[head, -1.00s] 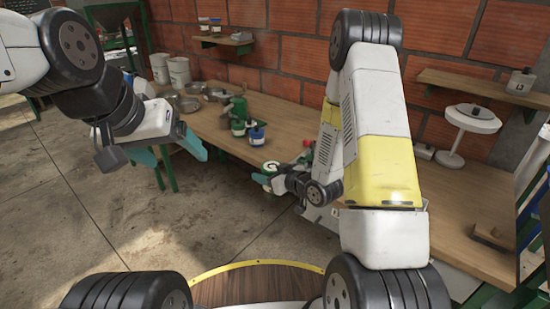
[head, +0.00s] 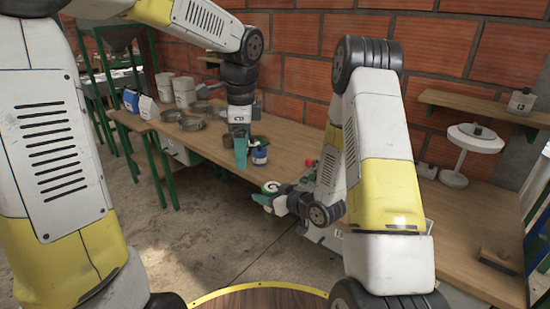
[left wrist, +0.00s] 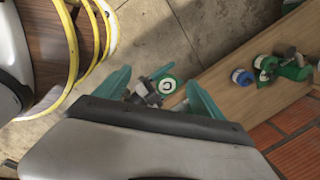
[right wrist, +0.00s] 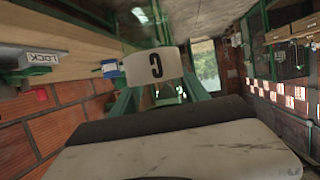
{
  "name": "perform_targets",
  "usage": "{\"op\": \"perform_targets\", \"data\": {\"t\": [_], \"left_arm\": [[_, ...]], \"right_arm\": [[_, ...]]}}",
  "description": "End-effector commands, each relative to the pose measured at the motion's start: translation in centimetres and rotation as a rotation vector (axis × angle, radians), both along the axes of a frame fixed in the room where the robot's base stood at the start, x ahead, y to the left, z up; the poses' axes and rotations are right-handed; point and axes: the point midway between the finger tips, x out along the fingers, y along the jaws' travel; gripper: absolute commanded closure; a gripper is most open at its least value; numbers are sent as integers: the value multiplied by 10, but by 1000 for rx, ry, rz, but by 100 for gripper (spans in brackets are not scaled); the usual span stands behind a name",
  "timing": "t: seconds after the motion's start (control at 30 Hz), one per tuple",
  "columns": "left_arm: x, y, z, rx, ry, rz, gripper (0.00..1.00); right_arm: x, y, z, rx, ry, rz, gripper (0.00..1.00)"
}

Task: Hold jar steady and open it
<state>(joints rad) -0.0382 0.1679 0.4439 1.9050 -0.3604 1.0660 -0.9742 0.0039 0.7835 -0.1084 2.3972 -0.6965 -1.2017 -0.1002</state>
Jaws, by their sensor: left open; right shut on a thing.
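The jar (head: 271,187), with a green and white top, is held off the table's front edge by my right gripper (head: 278,196). My left gripper (head: 242,148) is open and empty, fingers pointing down, above the table edge up and left of the jar. In the left wrist view the jar's top (left wrist: 168,84) shows between and beyond the spread fingers, apart from them, with part of my right gripper beside it.
A blue container (head: 259,156) stands on the wooden table (head: 290,143), close to my left gripper. Metal bowls (head: 190,123) and white buckets (head: 185,90) stand farther left. A white stand (head: 470,145) is at the right. Open floor lies below the jar.

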Motion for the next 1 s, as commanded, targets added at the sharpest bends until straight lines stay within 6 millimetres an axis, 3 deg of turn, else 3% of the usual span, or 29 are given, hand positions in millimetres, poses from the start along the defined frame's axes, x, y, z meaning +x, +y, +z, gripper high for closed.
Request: {"op": "perform_targets", "data": {"t": [0.2,0.4,0.73,1.0], "left_arm": [[40,-47,-39,36,99,-381,21],[61,-75,-66,32,149,-623,21],[69,-87,-91,26,171,-736,21],[68,-87,-133,25,172,-735,21]], "right_arm": [[0,0,0,1,-1,0,100],[0,0,0,1,-1,0,100],[0,0,0,1,-1,0,100],[0,0,0,1,-1,0,100]]}}
